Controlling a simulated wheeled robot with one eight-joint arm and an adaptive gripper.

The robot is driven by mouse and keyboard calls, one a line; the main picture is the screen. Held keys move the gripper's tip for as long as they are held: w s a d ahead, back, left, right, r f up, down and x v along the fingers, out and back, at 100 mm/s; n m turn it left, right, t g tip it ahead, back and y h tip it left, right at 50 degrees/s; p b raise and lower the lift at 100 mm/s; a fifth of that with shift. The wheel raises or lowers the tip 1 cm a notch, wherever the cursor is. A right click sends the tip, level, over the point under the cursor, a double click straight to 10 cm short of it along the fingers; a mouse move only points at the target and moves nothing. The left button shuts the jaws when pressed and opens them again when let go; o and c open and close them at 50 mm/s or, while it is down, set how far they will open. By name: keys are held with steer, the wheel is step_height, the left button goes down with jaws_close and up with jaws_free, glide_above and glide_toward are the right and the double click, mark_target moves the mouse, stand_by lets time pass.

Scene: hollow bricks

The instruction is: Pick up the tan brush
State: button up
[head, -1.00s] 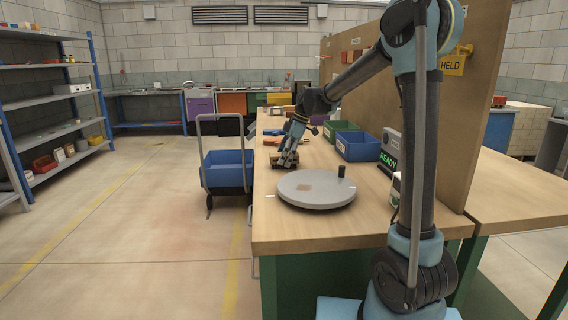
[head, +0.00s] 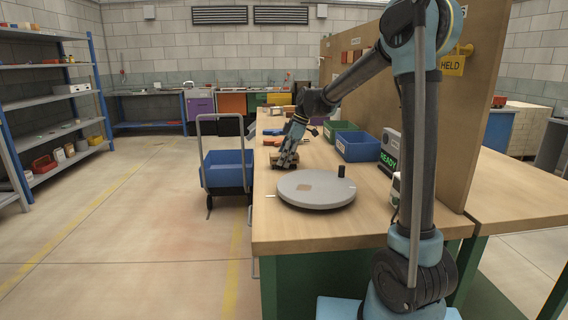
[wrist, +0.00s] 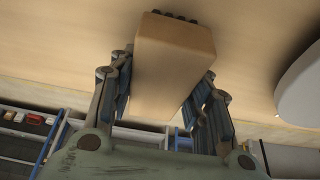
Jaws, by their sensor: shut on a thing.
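The tan brush (wrist: 172,65) fills the middle of the wrist view as a tan block with a row of dark bristle tufts at its far end. My gripper (wrist: 168,85) is shut on it, with one finger on each side of the block. In the head view my gripper (head: 285,160) is low over the bench, left of and behind the grey round plate (head: 315,190). The brush is mostly hidden by the fingers there, and I cannot tell whether it touches the bench top.
The plate bears a black upright cylinder (head: 341,171) and a brown square patch. Blue (head: 358,147) and green bins stand right of my gripper, before a wooden panel (head: 455,120). A blue cart (head: 226,170) stands left of the bench (head: 300,228). The bench front is clear.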

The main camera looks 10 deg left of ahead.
step_height(320, 180, up, 10)
steer(key=shift+r, duration=0.25)
stand_by(0.5)
